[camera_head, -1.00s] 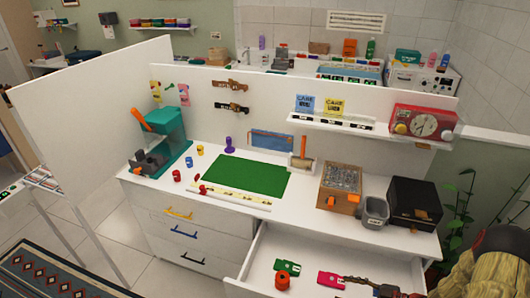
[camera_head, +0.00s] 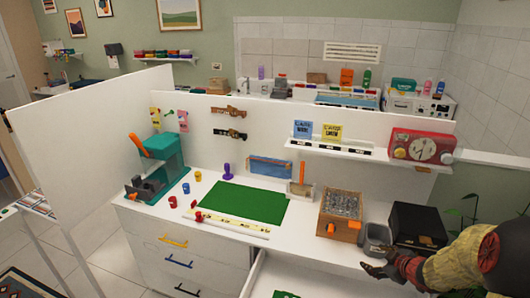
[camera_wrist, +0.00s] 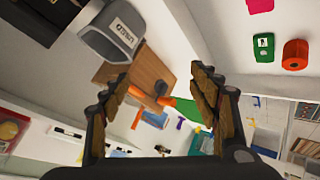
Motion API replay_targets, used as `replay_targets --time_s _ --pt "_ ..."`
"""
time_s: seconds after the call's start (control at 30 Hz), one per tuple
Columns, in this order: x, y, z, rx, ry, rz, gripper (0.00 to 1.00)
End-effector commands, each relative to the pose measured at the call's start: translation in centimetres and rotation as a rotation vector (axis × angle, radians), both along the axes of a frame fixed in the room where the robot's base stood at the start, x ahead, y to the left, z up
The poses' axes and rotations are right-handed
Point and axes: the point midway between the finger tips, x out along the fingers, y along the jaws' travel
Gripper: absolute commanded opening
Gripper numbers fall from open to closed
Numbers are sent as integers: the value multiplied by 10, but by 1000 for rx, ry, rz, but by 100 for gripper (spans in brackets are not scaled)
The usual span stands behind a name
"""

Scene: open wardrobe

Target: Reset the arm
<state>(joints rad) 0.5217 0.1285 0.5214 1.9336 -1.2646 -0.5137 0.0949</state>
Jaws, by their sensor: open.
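My gripper (camera_head: 376,262) is at the lower right of the head view, by the counter's front edge, just in front of the grey bin (camera_head: 377,238). My arm comes in from the right edge. In the wrist view my gripper (camera_wrist: 162,84) has its two brown-padded fingers wide apart, with nothing held between them. The wrist view is turned, and the grey bin (camera_wrist: 112,32) shows at its upper left, beyond one finger.
The open drawer (camera_head: 310,278) lies below, holding a green card (camera_wrist: 263,45) and an orange-red spool (camera_wrist: 295,53). A wooden box (camera_head: 340,213) and a black box (camera_head: 418,225) flank the bin. A shelf with a red device (camera_head: 420,147) stands behind.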

Motion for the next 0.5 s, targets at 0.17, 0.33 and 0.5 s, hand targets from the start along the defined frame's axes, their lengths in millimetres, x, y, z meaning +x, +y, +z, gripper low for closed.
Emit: replay_targets --time_s 0.17,0.33,0.5 --pt "-9 -1 81 -88 -25 -228 61" --pt "-56 15 138 -73 -12 -435 61" --pt "-127 53 167 22 48 -592 61"
